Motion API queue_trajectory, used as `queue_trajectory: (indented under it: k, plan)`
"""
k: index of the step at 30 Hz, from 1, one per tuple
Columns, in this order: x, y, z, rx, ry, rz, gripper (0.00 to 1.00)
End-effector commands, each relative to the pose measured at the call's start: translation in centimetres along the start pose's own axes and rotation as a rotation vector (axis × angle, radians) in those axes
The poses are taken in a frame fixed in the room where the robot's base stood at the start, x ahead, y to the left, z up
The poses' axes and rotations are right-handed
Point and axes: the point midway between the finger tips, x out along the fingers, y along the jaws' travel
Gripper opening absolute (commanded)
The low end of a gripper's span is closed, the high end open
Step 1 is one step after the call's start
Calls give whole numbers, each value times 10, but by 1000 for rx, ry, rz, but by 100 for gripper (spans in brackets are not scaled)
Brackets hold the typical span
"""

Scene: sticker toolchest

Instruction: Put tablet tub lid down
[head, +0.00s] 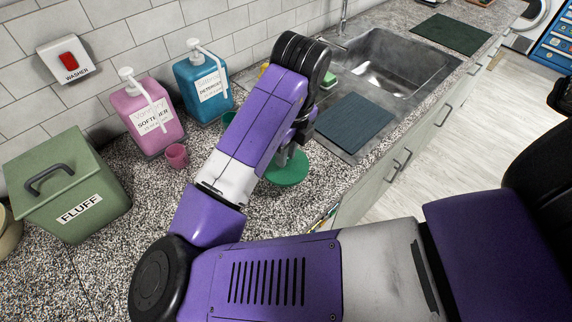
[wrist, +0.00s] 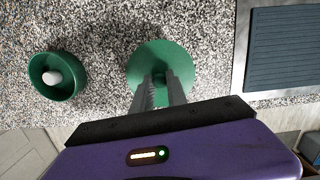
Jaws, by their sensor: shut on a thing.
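The tablet tub lid (wrist: 160,52) is a green disc with a small knob in the middle. My gripper (wrist: 162,84) is shut on the knob. In the head view the lid (head: 287,171) shows below my gripper, over or on the speckled counter. I cannot tell whether its underside touches the counter. The round green tub (wrist: 47,69) is open, with a white tablet (wrist: 53,77) inside, left of the lid in the wrist view. In the head view my arm hides most of the tub.
The speckled counter (wrist: 105,50) is bare between lid and tub. A dark ribbed mat (head: 355,122) lies beside the sink (head: 392,62). Softener (head: 147,115) and detergent (head: 202,88) bottles, a pink cup (head: 176,156) and a green FLUFF bin (head: 68,185) stand to the left.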

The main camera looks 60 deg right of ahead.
Motion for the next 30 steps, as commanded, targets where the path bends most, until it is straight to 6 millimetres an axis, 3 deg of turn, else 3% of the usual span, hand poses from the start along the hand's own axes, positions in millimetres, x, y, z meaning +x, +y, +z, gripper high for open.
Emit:
queue_trajectory:
  k: [7,14,25,26,29,30]
  plan:
    - [16,0,-2,-1,1,0,0]
    - [45,0,-6,-1,1,1,0]
    - [51,0,-6,0,-1,0,0]
    - [50,0,-6,0,-1,0,20]
    - [49,0,-6,0,-1,0,40]
    - [49,0,-6,0,-1,0,40]
